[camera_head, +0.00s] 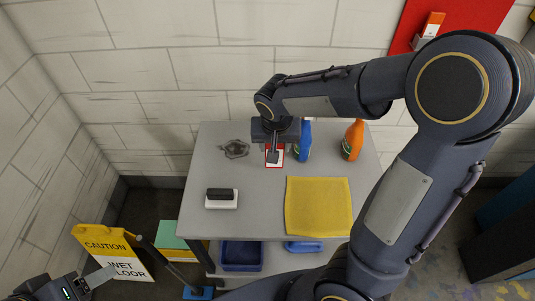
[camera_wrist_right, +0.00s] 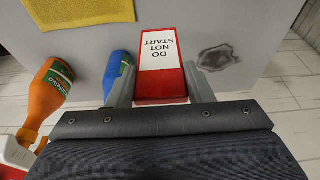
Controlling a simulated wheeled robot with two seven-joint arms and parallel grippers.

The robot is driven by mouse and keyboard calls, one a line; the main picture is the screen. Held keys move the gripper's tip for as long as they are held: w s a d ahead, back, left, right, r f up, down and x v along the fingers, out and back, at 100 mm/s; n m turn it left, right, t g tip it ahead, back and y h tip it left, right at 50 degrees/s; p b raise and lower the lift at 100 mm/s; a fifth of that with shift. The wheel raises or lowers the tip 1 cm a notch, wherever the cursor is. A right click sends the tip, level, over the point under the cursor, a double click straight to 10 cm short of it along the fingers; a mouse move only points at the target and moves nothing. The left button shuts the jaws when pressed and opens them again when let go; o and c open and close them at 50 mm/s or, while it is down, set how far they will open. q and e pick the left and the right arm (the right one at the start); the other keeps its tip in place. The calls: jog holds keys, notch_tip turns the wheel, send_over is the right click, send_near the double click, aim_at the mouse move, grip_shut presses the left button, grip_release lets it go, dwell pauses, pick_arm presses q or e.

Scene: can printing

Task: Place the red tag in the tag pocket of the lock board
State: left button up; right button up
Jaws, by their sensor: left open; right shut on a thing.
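The red tag (camera_head: 274,160) has a white "DO NOT START" label and is at the back of the grey table; it also shows in the right wrist view (camera_wrist_right: 161,85). My right gripper (camera_head: 273,150) reaches down to it, with its fingers (camera_wrist_right: 158,88) on both sides, shut on it. I cannot tell whether the tag touches the tabletop. The red lock board (camera_head: 404,34) is on the wall at upper right, partly behind my right arm. An orange-and-white piece (camera_head: 433,22) stands in a small grey holder (camera_head: 420,42) on it. My left gripper (camera_head: 102,276) is open and empty at lower left.
A blue bottle (camera_head: 304,141) and an orange bottle (camera_head: 352,140) stand right of the tag. The table (camera_head: 255,215) also holds a yellow cloth (camera_head: 318,206), a black-and-white brush (camera_head: 221,199) and a dark stain (camera_head: 234,149). A caution sign (camera_head: 105,246) stands at left.

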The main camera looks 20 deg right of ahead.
jog(key=shift+w+a+f, duration=0.3)
jog(key=shift+a+f, duration=0.05)
jog(key=shift+f, duration=0.2)
jog(key=shift+w+a+f, duration=0.25)
jog(key=shift+a+f, duration=0.1)
jog(key=shift+f, duration=0.2)
notch_tip(320, 180, down, 3)
jog(key=shift+a+f, duration=0.1)
jog(key=shift+f, duration=0.05)
jog(key=shift+f, duration=0.2)
jog(key=o, duration=0.9)
jog(key=shift+r, duration=0.1)
jog(key=shift+o, duration=0.2)
